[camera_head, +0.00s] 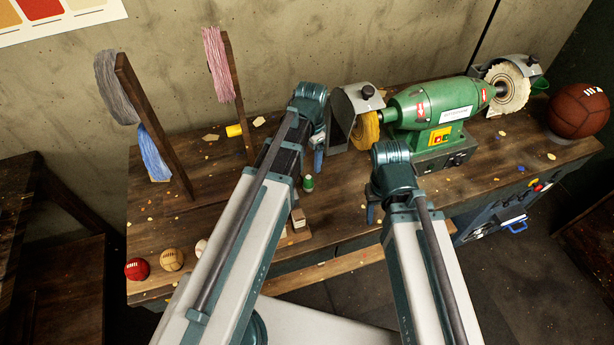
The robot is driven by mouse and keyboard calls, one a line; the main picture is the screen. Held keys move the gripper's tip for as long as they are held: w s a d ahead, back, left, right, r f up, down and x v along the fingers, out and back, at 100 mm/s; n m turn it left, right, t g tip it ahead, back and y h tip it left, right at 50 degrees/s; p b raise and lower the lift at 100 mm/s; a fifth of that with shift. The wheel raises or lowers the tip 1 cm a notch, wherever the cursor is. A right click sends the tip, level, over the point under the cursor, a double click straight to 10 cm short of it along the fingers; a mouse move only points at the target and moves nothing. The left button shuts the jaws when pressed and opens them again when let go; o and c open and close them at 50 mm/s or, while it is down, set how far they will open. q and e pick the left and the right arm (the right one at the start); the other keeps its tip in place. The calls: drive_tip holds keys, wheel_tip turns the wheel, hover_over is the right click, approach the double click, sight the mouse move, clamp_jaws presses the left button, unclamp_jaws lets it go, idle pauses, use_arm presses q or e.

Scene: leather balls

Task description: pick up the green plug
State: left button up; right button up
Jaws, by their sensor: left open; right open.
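A small green object that looks like the green plug (308,185) stands on the wooden workbench (340,200), in the middle of the picture. My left gripper (318,163) hangs just beyond and slightly right of it in the picture, apart from it, and is open with nothing seen in it. My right gripper (371,214) is further right and nearer the bench's front edge, open and empty. My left arm passes close beside the plug on its left. The fingers of both grippers are small and partly hidden by their wrists.
A green bench grinder (436,105) with buffing wheels stands at the back right, beside a brown leather ball (578,110). Wooden posts with grey, blue and pink yarn (218,62) stand at left. Small balls, one red (137,269), lie front left. Small wooden blocks (298,219) sit near the plug.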

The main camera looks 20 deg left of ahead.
sight(310, 177)
use_arm(q)
drive_tip(key=f+b, duration=0.2)
drive_tip(key=b, duration=0.1)
drive_tip(key=f+b, duration=0.2)
drive_tip(key=f, duration=0.1)
drive_tip(key=f+b, duration=0.3)
drive_tip(key=shift+w+a+f+b, duration=0.2)
drive_tip(key=shift+a+b, duration=0.05)
drive_tip(key=shift+b, duration=0.05)
drive_tip(key=f+b, duration=0.5)
drive_tip(key=shift+w+d+f, duration=0.1)
drive_tip(key=shift+w+f, duration=0.1)
drive_tip(key=shift+f, duration=0.05)
drive_tip(key=shift+r, duration=0.1)
clamp_jaws()
